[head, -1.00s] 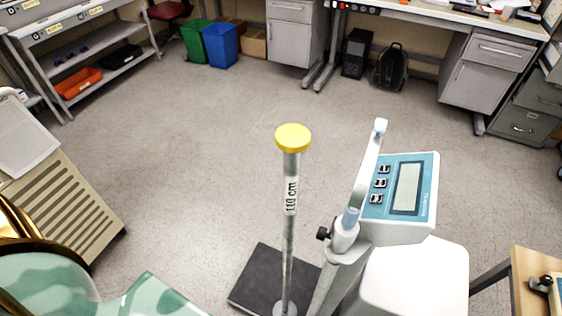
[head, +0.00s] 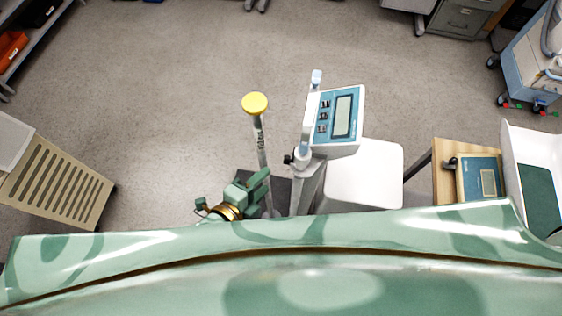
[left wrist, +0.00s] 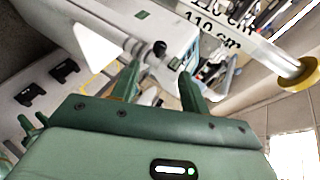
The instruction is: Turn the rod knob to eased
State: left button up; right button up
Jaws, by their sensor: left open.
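The small black rod knob (head: 289,159) sticks out to the left from the grey collar at the top of the stand's post (head: 306,188). It also shows in the left wrist view (left wrist: 160,47), just beyond and between my fingertips. My green left gripper (head: 262,183) is low and left of the knob in the head view. In the left wrist view its two fingers (left wrist: 159,75) are apart with nothing between them; they appear short of the knob. A pump with a blue face and grey display (head: 338,116) sits beside the collar. My right gripper is not in view.
A thin upright rod with a yellow cap (head: 255,103) and a 110 cm label stands left of the post, close to my left gripper. A white box (head: 365,174) is right of the post. A wooden table (head: 447,152) holds another blue-faced device (head: 480,177).

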aim_at(287, 160)
pick_arm(q)
jog(key=x, duration=0.9)
jog(key=shift+b, duration=0.45)
jog(key=shift+w, duration=0.1)
grip_shut()
